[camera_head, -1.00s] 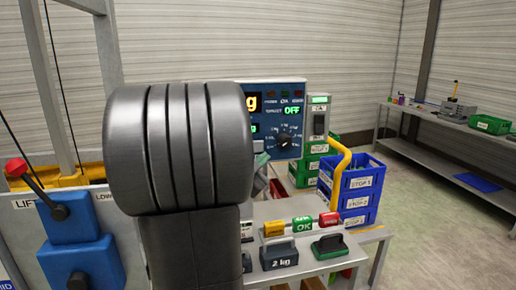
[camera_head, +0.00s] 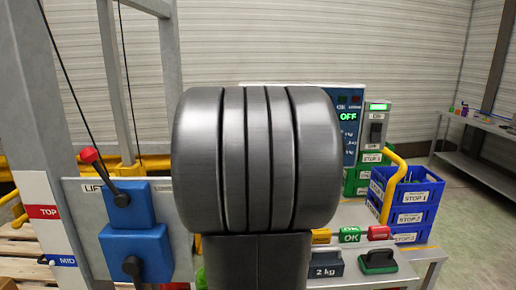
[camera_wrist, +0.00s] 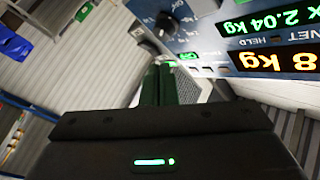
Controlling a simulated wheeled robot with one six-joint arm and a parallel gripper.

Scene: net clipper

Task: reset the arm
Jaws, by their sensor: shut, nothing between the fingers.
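My gripper (camera_wrist: 160,70) shows in the wrist view with its two green fingers together and nothing between them. Its dark body with a lit green bar fills the bottom of that view. The fingers point toward a blue display panel (camera_wrist: 195,40), which appears upside down; I cannot tell the gap between them. In the head view my large grey arm link stands in the middle and hides my gripper and most of the blue panel (camera_head: 348,145).
A lift board with a blue lever block (camera_head: 125,205) stands at left. Blue stop crates (camera_head: 412,195) stand at right. Floor beyond them is open.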

